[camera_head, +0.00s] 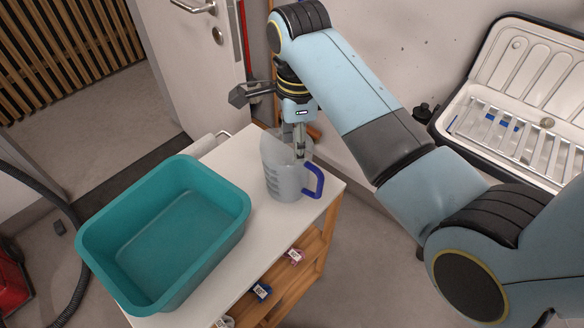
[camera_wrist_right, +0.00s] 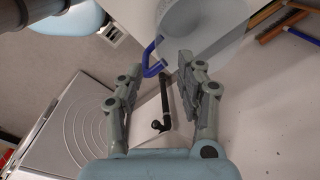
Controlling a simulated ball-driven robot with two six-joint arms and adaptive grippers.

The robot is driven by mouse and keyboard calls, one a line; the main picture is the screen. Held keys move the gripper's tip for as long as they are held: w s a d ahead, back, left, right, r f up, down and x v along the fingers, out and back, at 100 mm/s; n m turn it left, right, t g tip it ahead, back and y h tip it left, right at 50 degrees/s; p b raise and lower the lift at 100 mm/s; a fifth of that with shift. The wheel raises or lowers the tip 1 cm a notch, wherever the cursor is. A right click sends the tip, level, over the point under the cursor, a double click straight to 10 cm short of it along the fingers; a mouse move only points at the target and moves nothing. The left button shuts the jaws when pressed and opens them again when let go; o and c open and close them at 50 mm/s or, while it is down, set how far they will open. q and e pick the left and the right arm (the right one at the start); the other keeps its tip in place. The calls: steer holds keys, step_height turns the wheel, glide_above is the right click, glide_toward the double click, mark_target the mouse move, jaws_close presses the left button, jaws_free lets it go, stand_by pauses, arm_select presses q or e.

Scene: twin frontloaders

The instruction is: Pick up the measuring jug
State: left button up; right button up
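The measuring jug (camera_head: 285,181) is translucent grey with a blue handle (camera_head: 315,181). It stands upright on the white top of a wooden trolley (camera_head: 232,244), near its right end. My right gripper (camera_head: 300,147) is at the jug's rim in the head view; I cannot tell whether it touches. In the right wrist view the fingers (camera_wrist_right: 160,78) are spread apart with nothing held. The jug (camera_wrist_right: 198,22) lies just beyond the fingertips there, its blue handle (camera_wrist_right: 151,62) ahead of the gap. My left gripper is not in view.
A teal basin (camera_head: 165,235) fills the trolley top left of the jug. Small labelled items sit on the shelf below. An open white cool box (camera_head: 515,130) is at the right. A white door (camera_head: 200,60) is behind. A black bar (camera_wrist_right: 164,100) shows between the fingers in the wrist view.

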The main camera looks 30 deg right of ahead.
steer(key=m, duration=0.1)
glide_above(291, 187)
step_height(291, 187, down, 4)
steer(key=shift+m, duration=0.3)
step_height(291, 187, down, 6)
steer(key=shift+w+r, duration=0.15)
jaws_close()
